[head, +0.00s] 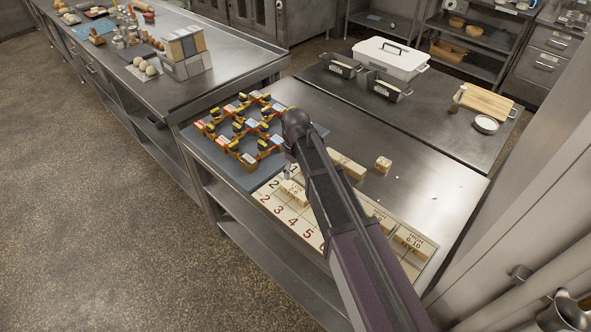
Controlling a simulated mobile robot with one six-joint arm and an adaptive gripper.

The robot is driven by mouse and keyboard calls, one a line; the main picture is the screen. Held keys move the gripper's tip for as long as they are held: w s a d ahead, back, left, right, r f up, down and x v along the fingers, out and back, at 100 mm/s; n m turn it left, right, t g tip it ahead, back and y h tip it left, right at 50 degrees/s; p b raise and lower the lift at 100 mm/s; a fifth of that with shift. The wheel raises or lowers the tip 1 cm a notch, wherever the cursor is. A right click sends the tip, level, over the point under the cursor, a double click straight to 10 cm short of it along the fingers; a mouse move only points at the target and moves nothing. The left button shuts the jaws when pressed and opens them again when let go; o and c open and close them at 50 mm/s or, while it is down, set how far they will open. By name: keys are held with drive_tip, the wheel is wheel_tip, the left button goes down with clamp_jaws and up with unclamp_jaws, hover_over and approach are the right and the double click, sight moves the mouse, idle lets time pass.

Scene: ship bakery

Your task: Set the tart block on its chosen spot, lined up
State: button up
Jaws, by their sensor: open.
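Several pale wooden blocks with lettering lie on and near a white numbered board (272,202) on the steel table. One small block (293,191) lies on the board near its upper left end, just below the end of my arm. A longer block (347,165) lies behind my arm, and a small cube-like block (384,164) stands alone to its right. Another block (412,244) lies at the board's right end. The lettering is mostly too small to read, so I cannot tell which is the tart block. My gripper (289,168) is open, mostly hidden by my arm, close above the block on the board.
A grey mat (240,172) with an orange rack of dark and yellow pieces lies left of the board. Loaf tins (386,89), a white lidded container (390,57) and a cutting board (486,102) stand at the back. The steel tabletop (440,178) right of the small block is mostly clear.

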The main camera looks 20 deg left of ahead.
drive_tip(key=shift+r+p, duration=0.85)
drive_tip(key=shift+r, duration=0.3)
drive_tip(key=s+d+m, duration=0.3)
drive_tip(key=d+m, duration=0.3)
drive_tip(key=d, duration=1.5)
drive_tip(key=s+d+m, duration=0.3)
drive_tip(key=d+m, duration=0.4)
drive_tip(key=d, duration=1.4)
drive_tip(key=shift+m, duration=0.3)
